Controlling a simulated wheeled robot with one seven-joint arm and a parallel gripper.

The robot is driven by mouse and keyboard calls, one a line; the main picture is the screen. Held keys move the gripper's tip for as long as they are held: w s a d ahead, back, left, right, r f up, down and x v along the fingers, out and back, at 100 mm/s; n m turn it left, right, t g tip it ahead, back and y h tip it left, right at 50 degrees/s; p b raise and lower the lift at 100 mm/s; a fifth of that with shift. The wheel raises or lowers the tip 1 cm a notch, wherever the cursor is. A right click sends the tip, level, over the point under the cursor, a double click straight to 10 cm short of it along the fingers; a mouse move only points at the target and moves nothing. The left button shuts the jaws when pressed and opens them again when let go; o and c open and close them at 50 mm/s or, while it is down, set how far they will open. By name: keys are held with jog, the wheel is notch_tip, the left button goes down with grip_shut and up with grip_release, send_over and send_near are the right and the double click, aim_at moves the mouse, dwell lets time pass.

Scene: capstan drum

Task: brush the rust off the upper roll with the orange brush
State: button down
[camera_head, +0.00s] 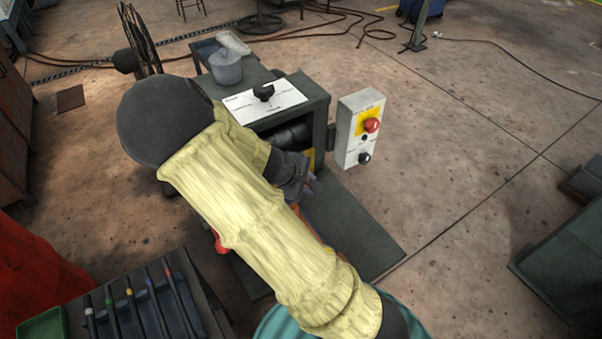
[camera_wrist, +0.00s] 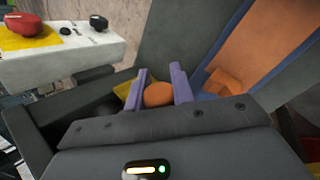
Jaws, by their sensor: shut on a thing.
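My gripper (camera_head: 311,182) is at the front of the dark machine, mostly hidden behind my sleeved arm in the head view. In the wrist view its two purple fingers (camera_wrist: 161,78) stand on either side of a round orange end, which looks like part of the orange brush (camera_wrist: 158,94). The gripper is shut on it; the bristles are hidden. A dark roll (camera_head: 291,136) shows in the machine's opening, just above and left of the gripper. Whether the brush touches it, and how much rust is on it, cannot be seen.
A control box (camera_head: 359,130) with a red button stands close right of the machine (camera_head: 318,92). A grey pot (camera_head: 226,68) sits behind its labelled top. A rack of tools (camera_head: 140,305) is at the lower left. Open floor (camera_head: 470,130) lies to the right.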

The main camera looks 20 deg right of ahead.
jog(key=w+a+p, duration=0.1)
jog(key=w+p, duration=0.1)
jog(key=w, duration=0.5)
jog(key=shift+a+p, duration=0.25)
jog(key=shift+p, duration=0.05)
jog(key=shift+w+a, duration=0.1)
jog(key=shift+w, duration=0.35)
dwell(0.6)
jog(key=shift+w+d, duration=0.2)
jog(key=shift+d, duration=0.8)
jog(key=shift+w+d, duration=0.15)
jog(key=shift+d, duration=0.85)
jog(key=a, duration=0.4)
jog(key=shift+s, duration=0.3)
jog(key=shift+s, duration=0.1)
